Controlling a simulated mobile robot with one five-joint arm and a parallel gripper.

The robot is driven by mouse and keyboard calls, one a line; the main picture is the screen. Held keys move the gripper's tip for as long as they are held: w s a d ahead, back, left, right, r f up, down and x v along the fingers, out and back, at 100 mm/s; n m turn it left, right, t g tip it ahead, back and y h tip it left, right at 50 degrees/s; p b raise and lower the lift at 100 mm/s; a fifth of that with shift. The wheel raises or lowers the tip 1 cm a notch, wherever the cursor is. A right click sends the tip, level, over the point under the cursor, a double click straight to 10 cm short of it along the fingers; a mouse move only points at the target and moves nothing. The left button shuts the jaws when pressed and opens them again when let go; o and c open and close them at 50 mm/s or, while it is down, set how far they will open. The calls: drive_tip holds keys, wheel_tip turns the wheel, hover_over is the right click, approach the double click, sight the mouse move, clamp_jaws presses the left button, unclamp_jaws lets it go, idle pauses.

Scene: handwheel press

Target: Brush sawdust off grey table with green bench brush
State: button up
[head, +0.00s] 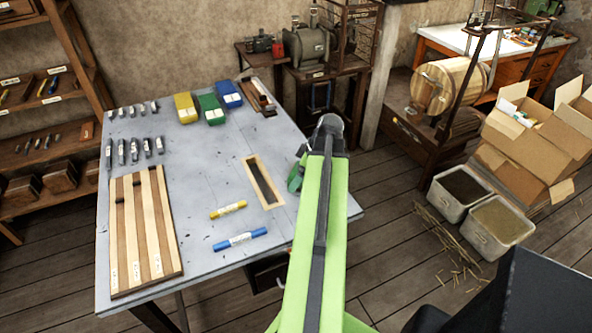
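The grey table (200,220) fills the left and middle of the head view, its top scuffed with small dark marks. I cannot make out sawdust clearly on it. A dark green object (296,177) shows at the table's right side, partly hidden behind my light green arm; it may be the bench brush, but I cannot tell. My gripper (329,128) is at the far end of the arm, over or just past the table's right edge. Its fingers are too small and hidden to show whether it is open or holds anything.
Yellow, green and blue boxes (210,110) stand at the back. Metal bins (461,193) and cardboard boxes (535,150) are on the floor right.

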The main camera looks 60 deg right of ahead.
sight(290, 169)
drive_tip(key=shift+s+a, duration=0.25)
drive_tip(key=shift+s, duration=0.05)
drive_tip(key=shift+f, duration=0.15)
drive_tip(key=shift+w+d+r, duration=0.1)
drive_tip(key=shift+w+d, duration=0.55)
drive_tip(key=shift+w, duration=0.4)
drive_tip(key=shift+w+d+r, duration=0.1)
drive_tip(key=shift+w+d, duration=0.5)
drive_tip(key=shift+w, duration=0.45)
drive_tip(key=shift+w+d+r, duration=0.1)
drive_tip(key=shift+w+d, duration=0.55)
drive_tip(key=shift+w, duration=0.4)
drive_tip(key=shift+w+d+f, duration=0.1)
drive_tip(key=shift+w+d, duration=0.35)
drive_tip(key=shift+w, duration=0.3)
drive_tip(key=shift+w+d+f, duration=0.1)
drive_tip(key=shift+w+d, duration=0.3)
drive_tip(key=shift+w, duration=0.35)
drive_tip(key=shift+s+d+r, duration=0.1)
drive_tip(key=shift+d+r, duration=0.05)
drive_tip(key=shift+d, duration=0.05)
drive_tip(key=shift+s+a+f, duration=0.1)
drive_tip(key=shift+s+a, duration=0.45)
drive_tip(key=shift+s, duration=0.35)
drive_tip(key=shift+s+a+f, duration=0.1)
drive_tip(key=shift+s+a, duration=0.4)
drive_tip(key=shift+s, duration=0.35)
